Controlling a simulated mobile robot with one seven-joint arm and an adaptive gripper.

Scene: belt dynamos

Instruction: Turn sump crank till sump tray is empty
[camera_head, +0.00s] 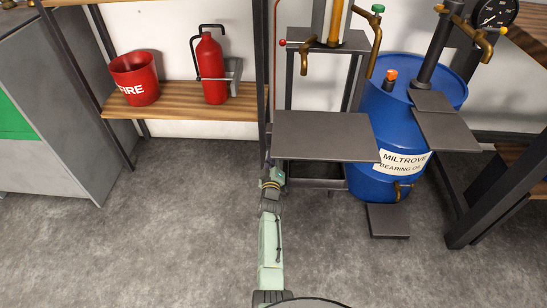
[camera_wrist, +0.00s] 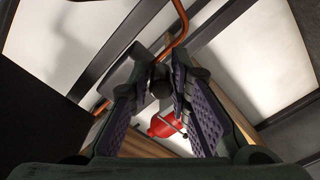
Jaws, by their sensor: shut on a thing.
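My gripper shows in the wrist view (camera_wrist: 157,88), with its purple-padded fingers closed around a dark, round-ended knob (camera_wrist: 160,83). The knob appears to be the sump crank's handle, but the rest of the crank cannot be made out. In the head view my arm reaches forward to the left edge of a grey stand, and the fingertips are hidden there. A dark tray-like shape (camera_head: 317,183), possibly the sump tray, sits low in the stand under the grey plate (camera_head: 325,135). Its inside is in shadow, so I cannot tell what it holds.
A blue oil drum (camera_head: 385,120) with brass taps stands right of the stand. A grey step plate (camera_head: 388,221) is before it. A red fire bucket (camera_head: 135,80) and extinguisher (camera_head: 211,65) are on a wooden shelf (camera_head: 180,101) at left. The left floor is clear.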

